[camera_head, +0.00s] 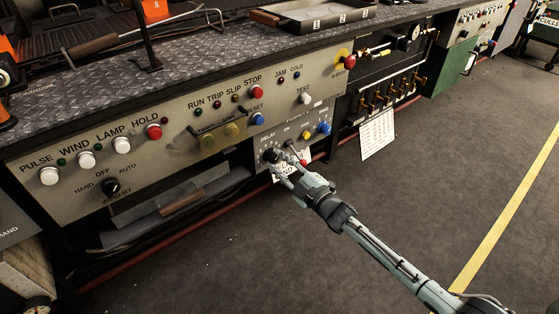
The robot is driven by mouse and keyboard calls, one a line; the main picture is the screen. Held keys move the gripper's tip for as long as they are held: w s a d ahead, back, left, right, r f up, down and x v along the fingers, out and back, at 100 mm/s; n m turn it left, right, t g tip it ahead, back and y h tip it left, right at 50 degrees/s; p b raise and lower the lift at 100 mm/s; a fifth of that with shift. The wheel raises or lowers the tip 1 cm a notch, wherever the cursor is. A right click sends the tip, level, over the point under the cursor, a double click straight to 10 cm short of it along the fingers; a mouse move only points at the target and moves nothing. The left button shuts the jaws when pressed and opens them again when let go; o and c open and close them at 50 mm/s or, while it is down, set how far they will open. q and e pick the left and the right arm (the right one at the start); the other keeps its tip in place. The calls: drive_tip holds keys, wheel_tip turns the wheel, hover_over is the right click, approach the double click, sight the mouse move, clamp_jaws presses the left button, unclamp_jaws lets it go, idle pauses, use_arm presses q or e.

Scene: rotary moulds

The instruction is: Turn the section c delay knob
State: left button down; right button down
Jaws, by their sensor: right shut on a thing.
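The delay knob (270,155) is a small dark knob under the word DELAY on the lower control panel (262,142). It is partly hidden by my right gripper (280,164), which reaches up to it from the lower right. The right gripper's fingers are shut on the knob. A white label or card, partly covered by the gripper, sits just below. My left gripper is not in view.
A red button (349,62), blue buttons (324,128) and a lever-like switch beside the knob are close by. A metal-plated bench top (180,82) overhangs the panels.

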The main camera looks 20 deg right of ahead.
drive_tip(key=m, duration=0.3)
drive_tip(key=shift+p, duration=0.35)
drive_tip(key=m, duration=0.2)
drive_tip(key=shift+m, duration=0.3)
drive_tip(key=shift+m+p, duration=0.4)
drive_tip(key=shift+m, duration=2)
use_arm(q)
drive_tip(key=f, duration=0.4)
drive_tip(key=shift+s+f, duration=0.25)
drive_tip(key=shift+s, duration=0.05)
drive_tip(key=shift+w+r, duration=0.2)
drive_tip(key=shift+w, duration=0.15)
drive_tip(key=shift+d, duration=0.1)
